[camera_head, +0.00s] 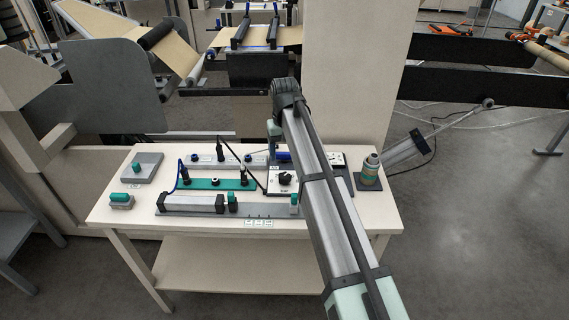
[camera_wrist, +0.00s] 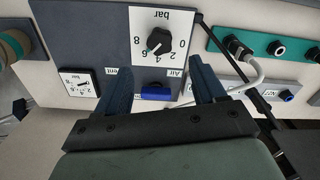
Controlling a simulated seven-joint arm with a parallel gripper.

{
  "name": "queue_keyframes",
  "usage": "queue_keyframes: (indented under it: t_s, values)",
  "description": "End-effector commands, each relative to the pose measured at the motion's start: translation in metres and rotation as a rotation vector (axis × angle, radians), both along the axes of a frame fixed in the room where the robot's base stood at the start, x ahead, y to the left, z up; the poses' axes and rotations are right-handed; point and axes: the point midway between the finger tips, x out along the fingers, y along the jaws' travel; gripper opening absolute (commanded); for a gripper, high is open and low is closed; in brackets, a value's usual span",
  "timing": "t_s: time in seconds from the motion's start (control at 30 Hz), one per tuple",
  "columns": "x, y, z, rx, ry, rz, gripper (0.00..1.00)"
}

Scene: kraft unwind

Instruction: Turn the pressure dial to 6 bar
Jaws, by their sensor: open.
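The pressure dial is a black knob (camera_wrist: 160,41) on a white plate marked "bar", with numbers from 0 to 8. It appears upside down in the wrist view. A pale mark on the knob points to the lower left, toward the higher numbers; I cannot read the exact value. In the head view the dial (camera_head: 286,179) sits on the grey panel on the table. My gripper (camera_wrist: 159,66) is open and empty, its fingers on either side of the space just below the dial in the picture, with the knob beyond their tips. In the head view the arm hides much of the gripper.
A blue part (camera_wrist: 155,92) labelled "Air" lies between the fingers in the wrist view. A small gauge (camera_wrist: 80,84) is beside it.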

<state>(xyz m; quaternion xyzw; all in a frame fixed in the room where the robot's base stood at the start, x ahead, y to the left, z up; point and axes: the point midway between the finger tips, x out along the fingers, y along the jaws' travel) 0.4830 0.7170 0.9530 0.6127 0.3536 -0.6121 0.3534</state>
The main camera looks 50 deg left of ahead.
Motion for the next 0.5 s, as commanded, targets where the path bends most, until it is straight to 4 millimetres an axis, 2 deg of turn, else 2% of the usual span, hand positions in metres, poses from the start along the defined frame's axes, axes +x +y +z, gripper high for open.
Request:
queue_keyframes:
  t_s: [0.03,0.2,0.5]
  values:
    - [0.000,0.001,0.010,0.002,-0.001,0.000,0.69]
    - [0.000,0.001,0.031,0.001,-0.001,0.000,0.69]
    - [0.000,0.000,0.043,-0.001,0.001,0.000,0.69]
